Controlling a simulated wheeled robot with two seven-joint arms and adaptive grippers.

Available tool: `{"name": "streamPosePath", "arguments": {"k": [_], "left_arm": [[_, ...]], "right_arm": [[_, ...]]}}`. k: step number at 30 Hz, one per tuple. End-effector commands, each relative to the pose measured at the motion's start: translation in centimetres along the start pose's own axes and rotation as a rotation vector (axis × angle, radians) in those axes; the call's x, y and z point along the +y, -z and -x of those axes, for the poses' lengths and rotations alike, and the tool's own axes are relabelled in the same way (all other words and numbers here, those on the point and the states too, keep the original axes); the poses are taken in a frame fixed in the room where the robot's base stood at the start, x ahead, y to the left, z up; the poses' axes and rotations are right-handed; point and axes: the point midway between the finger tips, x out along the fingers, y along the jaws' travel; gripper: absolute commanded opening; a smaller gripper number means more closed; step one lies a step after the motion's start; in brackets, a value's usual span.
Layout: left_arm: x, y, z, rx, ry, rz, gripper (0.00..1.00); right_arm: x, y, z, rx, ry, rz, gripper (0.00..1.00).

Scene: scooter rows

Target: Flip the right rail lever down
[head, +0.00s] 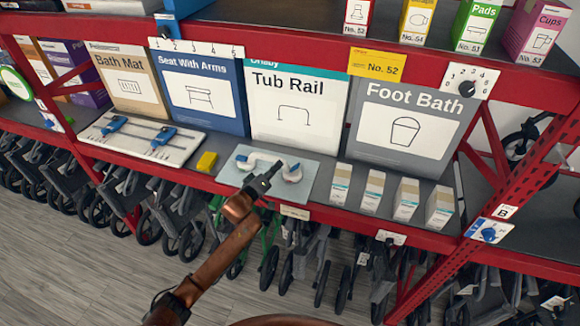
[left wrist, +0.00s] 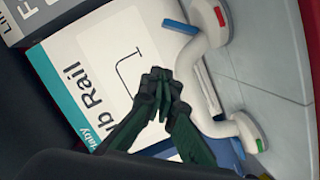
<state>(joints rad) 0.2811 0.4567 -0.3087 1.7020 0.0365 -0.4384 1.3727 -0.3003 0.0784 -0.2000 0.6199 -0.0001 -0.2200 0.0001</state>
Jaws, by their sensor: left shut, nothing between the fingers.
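A white tub rail with two round feet (head: 266,156) stands on a pale panel (head: 312,172) on the shelf. In the left wrist view the right foot (left wrist: 210,22) has a red mark, and its blue right lever (left wrist: 180,27) sticks out from it. The left foot (left wrist: 247,132) has a green mark, with a blue lever (left wrist: 237,148) beside it. My left gripper (head: 275,168) is shut and empty, in front of the rail near its right foot. Its closed fingertips (left wrist: 160,85) show apart from the right lever. My right gripper is not in view.
A Tub Rail box (head: 298,110) stands behind, with a Foot Bath box (head: 410,120) to its right. Small cartons (head: 372,190) stand right of the panel. A yellow block (head: 206,161) lies to the left. The red shelf edge (head: 330,217) runs in front.

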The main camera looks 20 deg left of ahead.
Motion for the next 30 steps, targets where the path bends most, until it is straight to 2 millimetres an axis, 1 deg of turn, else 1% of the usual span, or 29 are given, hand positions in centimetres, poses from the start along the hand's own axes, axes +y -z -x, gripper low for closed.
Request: {"name": "streamPosePath", "arguments": {"k": [1, 3, 7, 8, 9, 12, 16, 20, 30], "left_arm": [[0.2, 0.2, -1.1, 0.001, 0.0, -0.001, 0.0], [0.2, 0.1, -2.5, 0.0, 0.0, 0.0, 0.0], [0.2, 0.1, -4.8, 0.0, -0.001, -0.001, 0.0], [0.1, -0.5, -5.0, -0.002, 0.001, 0.001, 0.0], [0.0, -1.3, -5.0, -0.003, 0.001, 0.004, 0.0], [0.1, -2.5, -5.3, -0.001, 0.0, 0.003, 0.0], [0.0, -3.5, -5.5, 0.0, 0.0, 0.002, 0.0], [0.0, -3.9, -5.6, 0.0, -0.001, 0.001, 0.0], [0.0, -3.9, -5.6, 0.0, 0.0, -0.002, 0.0]], "right_arm": [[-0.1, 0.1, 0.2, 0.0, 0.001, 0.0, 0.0], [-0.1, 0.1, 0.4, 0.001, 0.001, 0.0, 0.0], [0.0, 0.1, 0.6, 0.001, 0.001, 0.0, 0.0], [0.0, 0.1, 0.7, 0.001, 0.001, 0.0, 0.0], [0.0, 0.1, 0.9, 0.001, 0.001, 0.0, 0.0], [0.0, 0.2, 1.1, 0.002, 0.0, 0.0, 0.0], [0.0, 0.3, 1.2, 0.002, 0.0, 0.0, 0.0], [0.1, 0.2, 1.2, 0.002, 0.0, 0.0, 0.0], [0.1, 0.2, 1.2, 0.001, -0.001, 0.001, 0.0]]}}
